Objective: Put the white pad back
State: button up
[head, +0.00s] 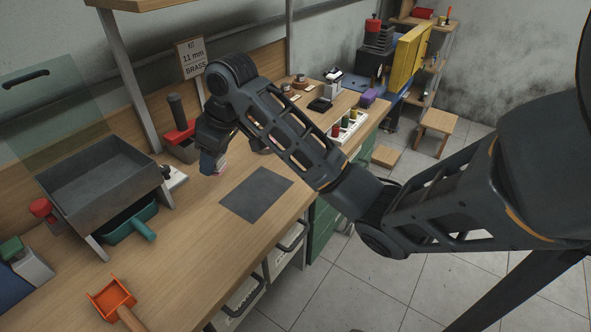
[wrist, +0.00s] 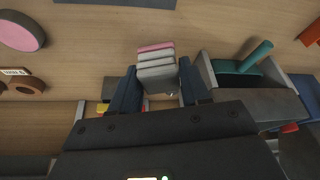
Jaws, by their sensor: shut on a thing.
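My gripper (wrist: 158,82) is shut, its two dark blue fingers on either side of a small block of pale layers. The nearest layer, a white pad (wrist: 157,75), lies between the fingers. More pale layers and a pink one (wrist: 155,47) show beyond it. I cannot tell whether these layers are held too or only lie behind it. In the head view my gripper (head: 212,163) points down over the bench, left of the dark grey mat, with pink and white layers (head: 221,168) at its tips. The arm hides part of the bench behind.
The wooden bench carries a dark grey mat (head: 256,194), a grey metal tray (head: 100,181), a teal scoop (head: 130,225) and an orange scoop (head: 111,298). The bench front around the mat is clear.

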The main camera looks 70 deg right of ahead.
jog(key=s+d+r+m+h+b, duration=0.1)
jog(key=s+d+r+m+b, duration=0.1)
jog(key=s+d, duration=0.95)
jog(key=s+d+r+m+b, duration=0.1)
jog(key=s+d+m, duration=0.1)
jog(key=s+d, duration=0.95)
jog(key=w+a+f, duration=0.1)
jog(key=w+f, duration=0.1)
jog(key=w, duration=0.1)
jog(key=w+a+f, duration=0.2)
jog(key=w, duration=0.1)
jog(key=w+a+f, duration=0.2)
jog(key=w, duration=0.1)
jog(key=shift+a+f+b, duration=0.15)
jog(key=shift+a+b, duration=0.05)
jog(key=shift+b, duration=0.1)
jog(key=shift+f, duration=2.05)
jog(key=shift+a, duration=0.1)
jog(key=shift+f, duration=0.15)
jog(key=o, duration=1)
